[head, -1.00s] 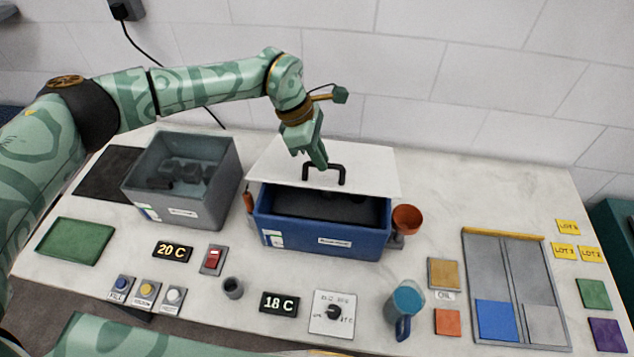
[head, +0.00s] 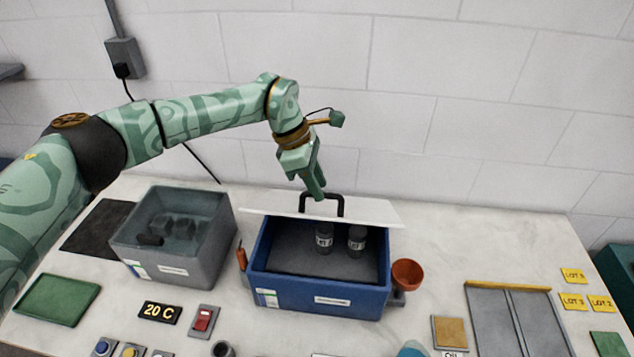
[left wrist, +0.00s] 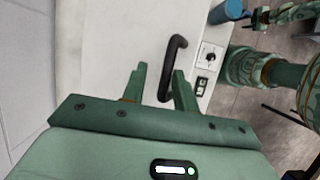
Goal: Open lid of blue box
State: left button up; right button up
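The blue box (head: 320,297) stands mid-table with its front facing me. Its white lid (head: 375,211) is raised and tilted over the back of the box, seen almost edge-on. The interior is exposed and holds two dark labelled jars (head: 356,240). The lid carries a black loop handle (head: 341,206). My left gripper (head: 316,196) is at this handle. In the left wrist view, the handle (left wrist: 173,62) passes between the parted fingers (left wrist: 160,88), close to the right one, with a gap to the left one.
A grey bin (head: 170,260) with liquid stands left of the blue box. An orange funnel cup (head: 407,274) sits close to its right side, and an orange-handled tool (head: 241,259) at its left. A divided tray (head: 485,318) lies at right. The wall is behind.

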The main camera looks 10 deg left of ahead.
pick_arm(q)
jog(key=shift+w+f, duration=0.1)
jog(key=shift+w, duration=0.3)
jog(key=shift+s, duration=0.2)
pick_arm(e)
jog(key=shift+w, duration=0.25)
pick_arm(q)
jog(key=shift+r, duration=0.25)
pick_arm(e)
jog(key=shift+a, duration=0.1)
pick_arm(q)
jog(key=v, duration=1.6)
jog(key=shift+b, duration=0.45)
pick_arm(e)
jog(key=shift+s+f, duration=0.1)
jog(key=shift+f, duration=0.35)
pick_arm(q)
jog(key=shift+w, duration=0.15)
